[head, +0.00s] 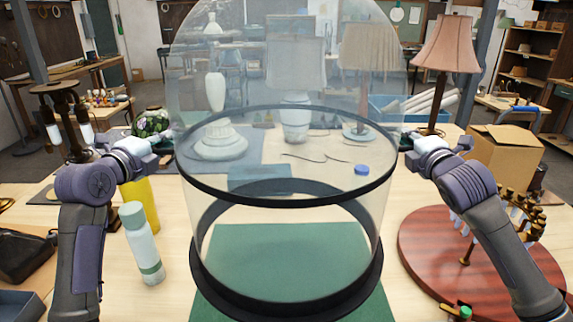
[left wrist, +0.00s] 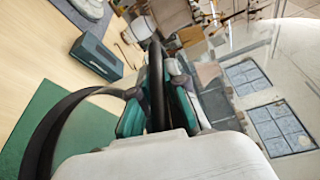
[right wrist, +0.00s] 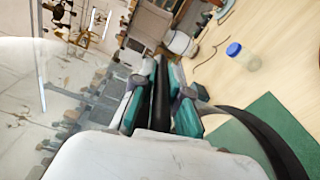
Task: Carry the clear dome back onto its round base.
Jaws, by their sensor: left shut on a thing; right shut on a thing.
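The clear dome (head: 300,85) is upright above the bench, with a thin black rim (head: 290,203) around its lower part. My left gripper (head: 168,146) is shut on the rim's left side. My right gripper (head: 407,143) is shut on its right side. The rim also shows between the fingers in the left wrist view (left wrist: 156,80) and the right wrist view (right wrist: 161,95). The round black base (head: 290,309) lies below the dome, on the green mat (head: 290,250). The rim looks roughly level and apart from the base. The fingertips are partly hidden in the head view.
A white-green bottle (head: 142,245) and a yellow one (head: 146,205) stand left of the base. A round red-brown board (head: 420,255) with brass parts lies right. A blue-capped jar (head: 362,170), lamps and a cardboard box (head: 505,155) are behind.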

